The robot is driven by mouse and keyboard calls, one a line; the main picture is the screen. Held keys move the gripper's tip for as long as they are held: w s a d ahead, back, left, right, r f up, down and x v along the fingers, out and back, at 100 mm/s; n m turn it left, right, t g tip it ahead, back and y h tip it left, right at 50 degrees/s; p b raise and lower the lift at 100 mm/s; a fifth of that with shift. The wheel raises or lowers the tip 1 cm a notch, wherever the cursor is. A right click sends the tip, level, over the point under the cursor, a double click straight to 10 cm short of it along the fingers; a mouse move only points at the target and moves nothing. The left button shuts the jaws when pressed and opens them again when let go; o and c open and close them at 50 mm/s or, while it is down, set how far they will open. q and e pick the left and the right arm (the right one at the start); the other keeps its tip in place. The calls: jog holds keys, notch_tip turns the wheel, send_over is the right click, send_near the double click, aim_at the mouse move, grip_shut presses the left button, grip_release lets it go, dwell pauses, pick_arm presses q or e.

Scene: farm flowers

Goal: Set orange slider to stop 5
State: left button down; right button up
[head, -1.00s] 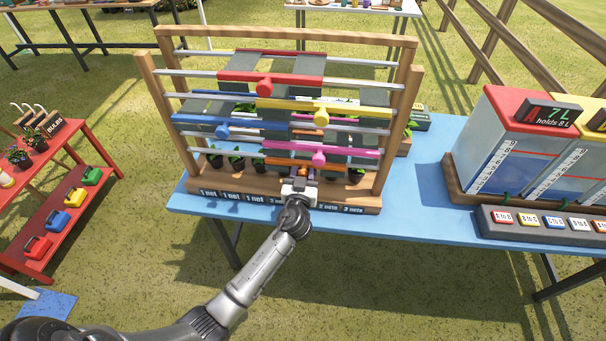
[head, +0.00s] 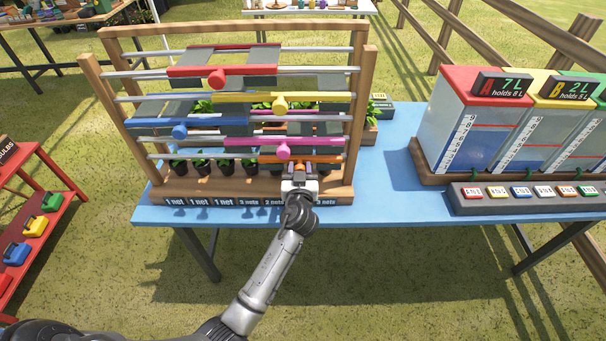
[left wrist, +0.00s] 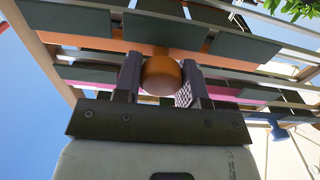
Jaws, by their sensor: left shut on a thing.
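The orange slider (head: 320,158) is on the lowest rail of the wooden rack (head: 364,110), toward its right end. My left gripper (head: 300,172) is in front of it at the rack's base. In the left wrist view the jaws (left wrist: 160,80) are closed around the slider's round orange knob (left wrist: 161,76), one finger on each side. The gripper hides part of the orange bar and some base labels in the head view. My right gripper does not show.
Above are the pink slider (head: 240,141), yellow slider (head: 310,97), blue slider (head: 150,125) and red slider (head: 245,71). Potted plants (head: 202,165) stand behind the lowest rail. Liquid tanks (head: 470,125) stand right on the blue table (head: 390,190).

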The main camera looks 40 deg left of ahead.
pick_arm(q)
jog(key=shift+d, duration=0.15)
jog(key=c, duration=1.1)
grip_release()
jog(key=o, duration=0.4)
jog(key=shift+w+d, duration=0.1)
jog(key=shift+w, duration=0.05)
jog(key=shift+v, duration=3.75)
